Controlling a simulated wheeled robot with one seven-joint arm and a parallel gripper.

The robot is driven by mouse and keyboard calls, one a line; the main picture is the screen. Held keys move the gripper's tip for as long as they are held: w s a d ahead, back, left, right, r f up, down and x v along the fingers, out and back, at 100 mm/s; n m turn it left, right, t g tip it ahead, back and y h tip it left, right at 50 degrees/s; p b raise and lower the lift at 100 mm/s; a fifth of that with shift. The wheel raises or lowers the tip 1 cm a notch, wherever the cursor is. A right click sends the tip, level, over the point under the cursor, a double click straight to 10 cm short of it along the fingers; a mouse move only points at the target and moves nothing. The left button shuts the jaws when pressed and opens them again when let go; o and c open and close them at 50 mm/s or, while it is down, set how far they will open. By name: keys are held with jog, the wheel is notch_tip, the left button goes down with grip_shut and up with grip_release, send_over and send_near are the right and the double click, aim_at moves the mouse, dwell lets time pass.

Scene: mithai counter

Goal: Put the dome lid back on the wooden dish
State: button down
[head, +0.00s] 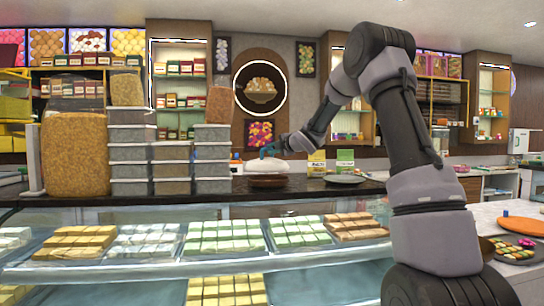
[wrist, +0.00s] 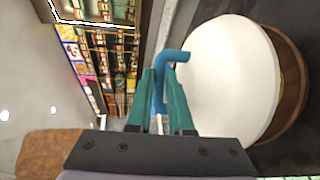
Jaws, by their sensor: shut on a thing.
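The white dome lid (head: 265,167) is at the counter, just above or behind the wooden dish in the head view. My gripper (head: 268,151) is shut on the lid's blue handle. In the wrist view the teal fingers (wrist: 161,100) pinch the bent blue handle (wrist: 175,56), and the pale lid (wrist: 225,80) fills the middle right. The round brown wooden dish (head: 268,182) stands on the dark counter top. In the wrist view the dish's side (wrist: 292,85) shows past the lid's right edge. I cannot tell whether the lid touches the dish.
A dark plate (head: 345,179) is right of the dish, with small yellow and green packets (head: 345,160) behind. Stacked grey tins (head: 212,150) stand to the left. The glass case (head: 200,260) with sweets is below the counter top.

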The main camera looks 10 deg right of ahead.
aim_at(273, 158)
jog(key=shift+f, duration=1)
jog(key=shift+f, duration=0.1)
jog(key=shift+f, duration=0.4)
jog(key=c, duration=0.8)
grip_release()
